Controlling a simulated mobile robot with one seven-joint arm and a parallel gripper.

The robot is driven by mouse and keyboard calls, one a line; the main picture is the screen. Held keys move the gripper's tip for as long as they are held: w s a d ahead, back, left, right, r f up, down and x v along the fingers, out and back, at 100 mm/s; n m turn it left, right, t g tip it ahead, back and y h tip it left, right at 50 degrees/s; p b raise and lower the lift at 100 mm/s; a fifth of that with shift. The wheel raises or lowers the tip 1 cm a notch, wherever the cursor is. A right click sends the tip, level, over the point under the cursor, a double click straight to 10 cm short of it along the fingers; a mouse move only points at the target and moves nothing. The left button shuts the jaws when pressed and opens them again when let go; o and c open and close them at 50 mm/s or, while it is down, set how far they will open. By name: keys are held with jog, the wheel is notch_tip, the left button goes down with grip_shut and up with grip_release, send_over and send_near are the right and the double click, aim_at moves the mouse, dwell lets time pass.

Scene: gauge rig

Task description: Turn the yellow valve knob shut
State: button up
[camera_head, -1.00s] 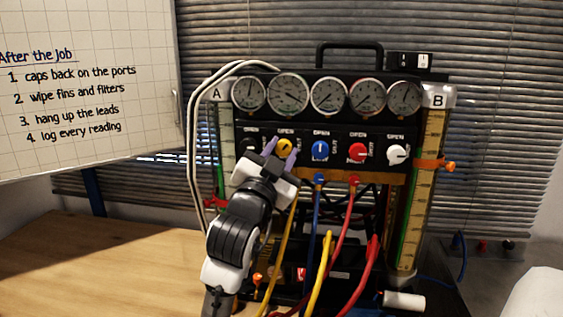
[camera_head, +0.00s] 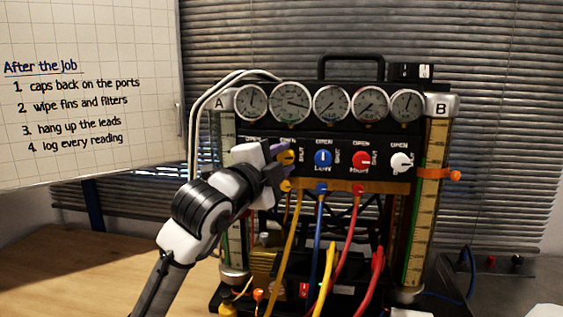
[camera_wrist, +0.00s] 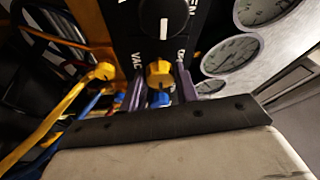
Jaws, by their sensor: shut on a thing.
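The yellow valve knob (camera_head: 288,157) is on the black front panel of the gauge rig (camera_head: 300,137), below the gauges. In the head view my gripper (camera_head: 282,160) partly covers it. In the wrist view the yellow knob (camera_wrist: 159,73) sits between the two purple fingers of my gripper (camera_wrist: 160,83), which are shut on it. The pointer of the yellow knob is hard to read, and its OPEN and SHUT marks are mostly hidden.
To the right are a blue knob (camera_head: 323,158), a red knob (camera_head: 361,161) and a white knob (camera_head: 401,162). A black knob (camera_wrist: 160,17) shows in the wrist view. Yellow, blue and red hoses hang below the panel. A whiteboard (camera_head: 90,130) stands at the left.

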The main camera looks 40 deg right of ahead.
jog(key=shift+m, duration=0.5)
jog(key=o, duration=1)
jog(key=shift+c, duration=0.2)
jog(key=shift+a, duration=0.1)
jog(key=shift+s+a+f, duration=0.1)
jog(key=shift+a, duration=0.2)
jog(key=r+b+v, duration=0.1)
jog(key=b+v, duration=0.2)
jog(key=v, duration=1)
jog(key=shift+f+b, duration=0.15)
jog(key=shift+b, duration=0.25)
